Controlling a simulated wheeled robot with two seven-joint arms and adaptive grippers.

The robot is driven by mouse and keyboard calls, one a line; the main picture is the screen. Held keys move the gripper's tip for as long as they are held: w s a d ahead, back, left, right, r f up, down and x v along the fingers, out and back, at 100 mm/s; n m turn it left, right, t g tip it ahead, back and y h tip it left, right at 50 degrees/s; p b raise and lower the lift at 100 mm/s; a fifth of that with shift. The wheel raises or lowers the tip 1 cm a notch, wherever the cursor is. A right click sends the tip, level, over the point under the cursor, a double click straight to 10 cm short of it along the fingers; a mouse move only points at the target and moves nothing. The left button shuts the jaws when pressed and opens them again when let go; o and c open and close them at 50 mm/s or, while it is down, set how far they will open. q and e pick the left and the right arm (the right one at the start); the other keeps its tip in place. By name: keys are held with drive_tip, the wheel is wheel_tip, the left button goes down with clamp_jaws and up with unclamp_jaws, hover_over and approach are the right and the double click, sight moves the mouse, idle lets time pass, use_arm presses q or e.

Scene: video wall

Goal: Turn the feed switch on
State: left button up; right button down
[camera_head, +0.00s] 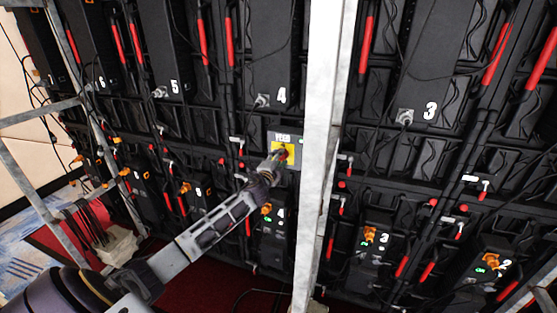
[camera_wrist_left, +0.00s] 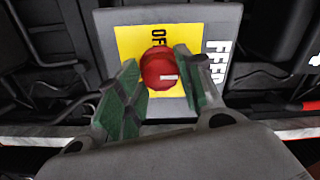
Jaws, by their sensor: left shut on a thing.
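The feed switch is a grey box (camera_head: 271,137) with a yellow plate (camera_wrist_left: 128,45) and a red round knob (camera_wrist_left: 158,64). It is fixed to the back of the video wall, left of a pale upright post. In the left wrist view the plate reads OFF above the knob, and FEED runs down the right side. A short white mark shows on the knob. My left gripper (camera_head: 280,160) reaches the switch, its green-padded fingers (camera_wrist_left: 162,84) on both sides of the knob and shut on it. The fingers partly cover the plate. My right gripper is not in view.
The pale upright post (camera_head: 322,130) stands close to the right of the switch. Black numbered wall modules (camera_head: 265,50) with red handles and hanging cables surround it. Power boxes with orange plugs (camera_head: 370,235) sit below. A grey frame (camera_head: 40,185) stands at left.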

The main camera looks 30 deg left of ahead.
use_arm(q)
drive_tip(key=shift+f, duration=0.1)
drive_tip(key=o, duration=1)
drive_tip(key=shift+s, duration=0.1)
drive_tip(key=shift+v, duration=5.9)
